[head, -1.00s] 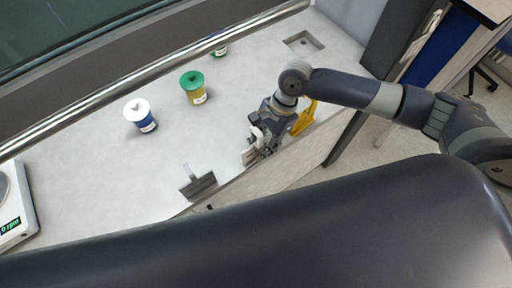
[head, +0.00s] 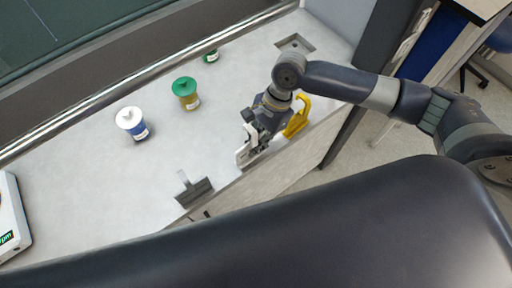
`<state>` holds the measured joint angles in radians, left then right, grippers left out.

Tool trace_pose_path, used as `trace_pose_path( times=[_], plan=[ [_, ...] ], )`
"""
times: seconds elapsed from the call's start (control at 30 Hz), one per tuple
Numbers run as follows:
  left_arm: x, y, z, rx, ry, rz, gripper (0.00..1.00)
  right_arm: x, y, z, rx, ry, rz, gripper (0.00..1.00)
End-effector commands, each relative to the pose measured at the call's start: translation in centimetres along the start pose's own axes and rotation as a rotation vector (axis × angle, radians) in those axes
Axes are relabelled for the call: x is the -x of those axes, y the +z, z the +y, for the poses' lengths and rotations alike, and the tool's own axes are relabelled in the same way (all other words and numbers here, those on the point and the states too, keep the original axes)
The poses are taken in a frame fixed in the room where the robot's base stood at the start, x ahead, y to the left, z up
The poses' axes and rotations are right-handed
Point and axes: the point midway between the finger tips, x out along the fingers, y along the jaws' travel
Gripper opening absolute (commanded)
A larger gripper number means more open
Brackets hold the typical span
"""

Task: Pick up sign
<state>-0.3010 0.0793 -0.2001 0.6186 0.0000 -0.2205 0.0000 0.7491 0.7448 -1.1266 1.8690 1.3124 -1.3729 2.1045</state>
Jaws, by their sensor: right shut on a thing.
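My right gripper (head: 250,145) is low over the front edge of the grey bench, with its fingers pointing down and left. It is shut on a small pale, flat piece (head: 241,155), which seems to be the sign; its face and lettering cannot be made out. A dark grey flat piece with a thin upright tab (head: 195,192) stands apart at the front edge, left of the gripper. A yellow piece (head: 298,118) shows just right of my gripper's wrist; whether it touches the gripper cannot be told. My left gripper is not in view.
A device with a display (head: 10,225) is far left. The bench middle is clear.

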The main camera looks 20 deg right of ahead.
Motion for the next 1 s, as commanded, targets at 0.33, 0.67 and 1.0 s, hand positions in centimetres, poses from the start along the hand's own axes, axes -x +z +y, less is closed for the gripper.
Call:
trace_pose_path(
  times=[0.33,0.67,1.0],
  plan=[
    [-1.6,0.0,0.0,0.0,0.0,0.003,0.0,-1.3,6.3,3.6,0.009,0.002,-0.004,0.0],
    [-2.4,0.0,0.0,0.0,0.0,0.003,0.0,-3.0,12.3,7.1,0.003,0.001,-0.002,0.0],
    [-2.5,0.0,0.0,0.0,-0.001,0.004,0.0,-3.3,13.7,8.0,0.0,0.0,0.0,0.0]
  ],
)
